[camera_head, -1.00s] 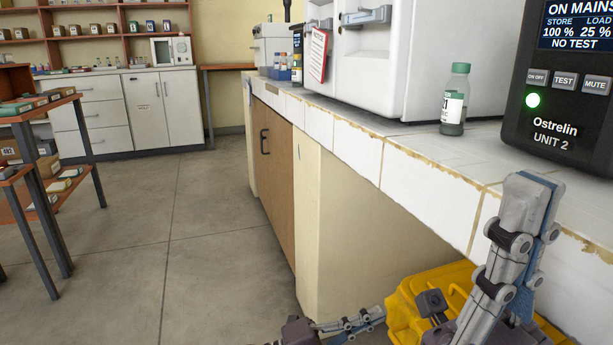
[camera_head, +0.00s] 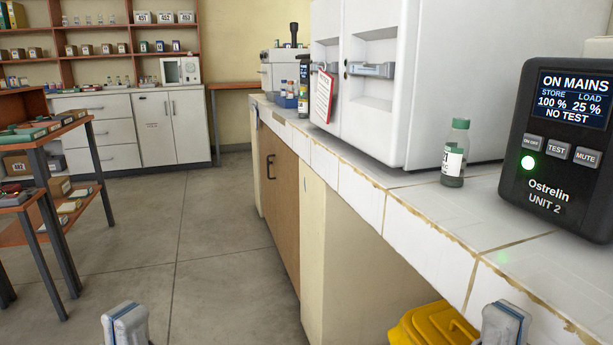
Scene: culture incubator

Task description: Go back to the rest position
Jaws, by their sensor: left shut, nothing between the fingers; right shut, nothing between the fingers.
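My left gripper (camera_head: 126,325) shows at the bottom left edge of the head view, over the floor. My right gripper (camera_head: 504,322) shows at the bottom right, in front of the tiled bench edge and beside a yellow object. Both are shut and empty, with only their upper ends in the picture; the rest of both arms is out of view below. Neither visibly touches anything.
The white-tiled bench (camera_head: 425,213) runs along the right. On it stand a white incubator (camera_head: 425,75), a green-capped bottle (camera_head: 454,155) and a black Ostrelin unit (camera_head: 567,150). A yellow object (camera_head: 430,328) sits below. A shelf rack (camera_head: 60,140) is left; the floor (camera_head: 215,230) between is clear.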

